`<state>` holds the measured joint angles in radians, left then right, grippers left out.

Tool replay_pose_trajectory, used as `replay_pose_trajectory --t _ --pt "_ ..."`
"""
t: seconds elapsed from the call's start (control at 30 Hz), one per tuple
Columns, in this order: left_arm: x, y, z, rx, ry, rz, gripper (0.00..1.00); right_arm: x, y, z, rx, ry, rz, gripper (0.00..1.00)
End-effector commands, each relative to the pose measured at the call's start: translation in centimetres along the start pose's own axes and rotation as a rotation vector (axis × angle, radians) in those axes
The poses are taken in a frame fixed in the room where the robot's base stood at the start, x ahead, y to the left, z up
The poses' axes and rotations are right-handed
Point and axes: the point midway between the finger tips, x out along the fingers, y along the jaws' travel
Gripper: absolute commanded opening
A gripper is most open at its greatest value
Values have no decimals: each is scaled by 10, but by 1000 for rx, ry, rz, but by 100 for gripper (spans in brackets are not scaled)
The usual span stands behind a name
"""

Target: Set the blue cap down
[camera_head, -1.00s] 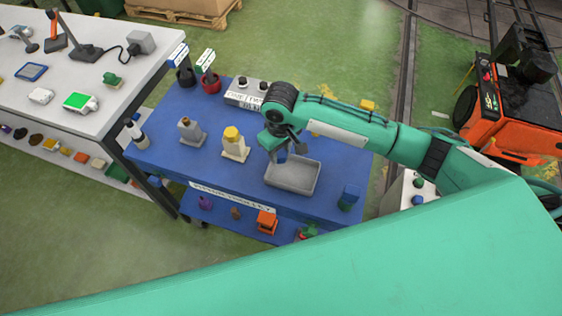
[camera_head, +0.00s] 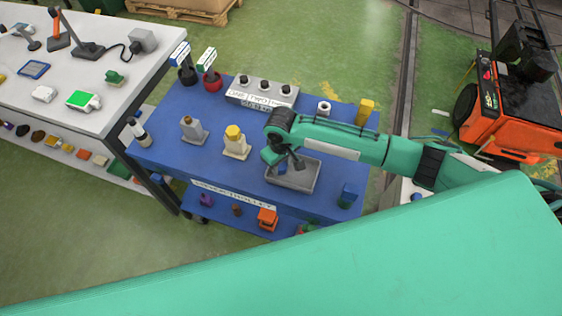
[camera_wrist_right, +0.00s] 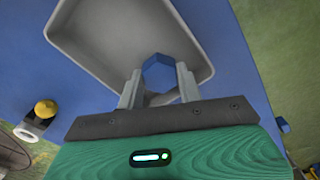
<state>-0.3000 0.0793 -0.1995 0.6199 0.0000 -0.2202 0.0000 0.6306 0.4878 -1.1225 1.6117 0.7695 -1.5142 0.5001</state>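The blue cap (camera_wrist_right: 158,73) is a small blue faceted piece between the fingertips of my right gripper (camera_wrist_right: 159,84) in the right wrist view. Both fingers appear to touch its sides. Behind it in that view is the floor of the grey tray (camera_wrist_right: 85,40). In the head view, the tray (camera_head: 292,187) stands on the blue bench, and my right gripper (camera_head: 287,166) points down over it. The blue cap (camera_head: 282,169) shows there only as a small patch of blue. How far it is above the tray floor I cannot tell. My left gripper is not in view.
A grey box with several black-knobbed places (camera_head: 262,94) is behind. The tray's inside looks otherwise empty.

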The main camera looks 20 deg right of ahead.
Motion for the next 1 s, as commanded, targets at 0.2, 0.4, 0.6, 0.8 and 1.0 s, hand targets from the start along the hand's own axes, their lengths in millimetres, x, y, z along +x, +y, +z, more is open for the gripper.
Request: replay_pose_trajectory --t 0.2,0.4,0.6,0.8,1.0 --pt "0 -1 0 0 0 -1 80 0 0 0 0 0 0 57" --pt "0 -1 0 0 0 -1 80 -2 0 0 0 1 0 57" --pt "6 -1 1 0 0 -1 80 -24 0 -1 0 4 -1 57" --pt "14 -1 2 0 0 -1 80 -67 0 -1 -1 4 0 57" --pt "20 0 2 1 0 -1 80 -104 0 -1 1 3 0 57"
